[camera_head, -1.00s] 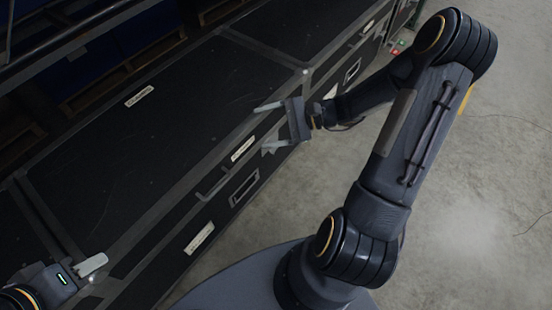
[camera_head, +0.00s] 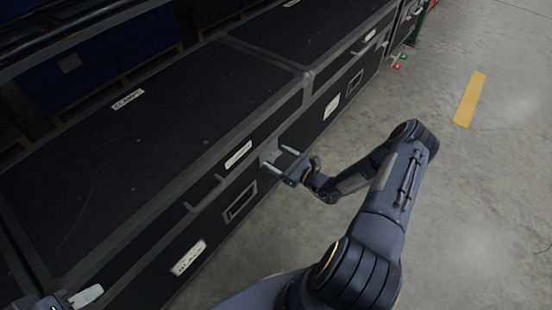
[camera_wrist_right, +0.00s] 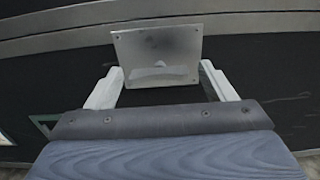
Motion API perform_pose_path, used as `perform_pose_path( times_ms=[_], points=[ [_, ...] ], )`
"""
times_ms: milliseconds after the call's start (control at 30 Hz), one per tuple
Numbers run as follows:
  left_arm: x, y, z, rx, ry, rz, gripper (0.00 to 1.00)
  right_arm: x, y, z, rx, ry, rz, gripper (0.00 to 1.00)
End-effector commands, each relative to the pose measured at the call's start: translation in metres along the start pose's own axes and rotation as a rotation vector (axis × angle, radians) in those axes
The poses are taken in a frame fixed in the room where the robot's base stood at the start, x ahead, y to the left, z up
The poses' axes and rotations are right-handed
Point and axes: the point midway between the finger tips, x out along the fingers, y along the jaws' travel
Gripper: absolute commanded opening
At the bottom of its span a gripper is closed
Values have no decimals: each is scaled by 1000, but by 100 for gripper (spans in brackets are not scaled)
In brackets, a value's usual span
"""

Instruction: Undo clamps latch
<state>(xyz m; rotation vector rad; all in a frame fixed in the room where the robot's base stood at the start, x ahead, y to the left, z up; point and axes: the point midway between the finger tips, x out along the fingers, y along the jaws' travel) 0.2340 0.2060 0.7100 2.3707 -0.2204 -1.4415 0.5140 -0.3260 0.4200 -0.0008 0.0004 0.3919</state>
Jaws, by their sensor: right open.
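The black case with the "CLAMPS" label has a lid (camera_head: 160,130) that is down. Its latch is a grey metal plate with a small raised tab (camera_wrist_right: 157,58), on the front face in the right wrist view. My right gripper (camera_head: 281,159) is at the case front near its right end. In the right wrist view its two pale fingers (camera_wrist_right: 161,68) are spread apart, one on each side of the plate's lower part. I cannot tell if they touch it. My left gripper (camera_head: 86,296) shows only partly at the lower left, one pale finger over the case's near edge.
A handle (camera_head: 206,192) and a recessed frame (camera_head: 240,200) are on the case front. A second black case (camera_head: 310,35) stands beyond it. Concrete floor (camera_head: 480,190) to the right is clear, with a yellow stripe (camera_head: 469,98).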

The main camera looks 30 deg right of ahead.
Motion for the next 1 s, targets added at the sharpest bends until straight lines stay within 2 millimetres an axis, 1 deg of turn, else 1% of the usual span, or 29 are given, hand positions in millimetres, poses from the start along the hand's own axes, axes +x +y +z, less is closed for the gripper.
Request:
perform_pose_path(
  times_ms=[33, 167, 433, 767, 800, 1000],
  points=[
    [2, -1, 1, 0, 0, 0, 36, 6, 0, -1, -1, -1, 1, 76],
    [3, -1, 2, 0, 0, 0, 36, 14, 0, 0, 0, -2, 0, 76],
    [3, -1, 2, 0, 0, 0, 36, 15, 0, 0, 1, -1, 1, 76],
    [3, -1, 2, 0, 0, 0, 36, 15, 0, 0, 0, 0, 1, 33],
    [3, -1, 2, 0, 0, 0, 36, 15, 0, 0, 0, 0, 1, 32],
    [2, -1, 1, 0, 0, 0, 36, 15, 0, 1, -16, 0, 1, 32]
  ],
)
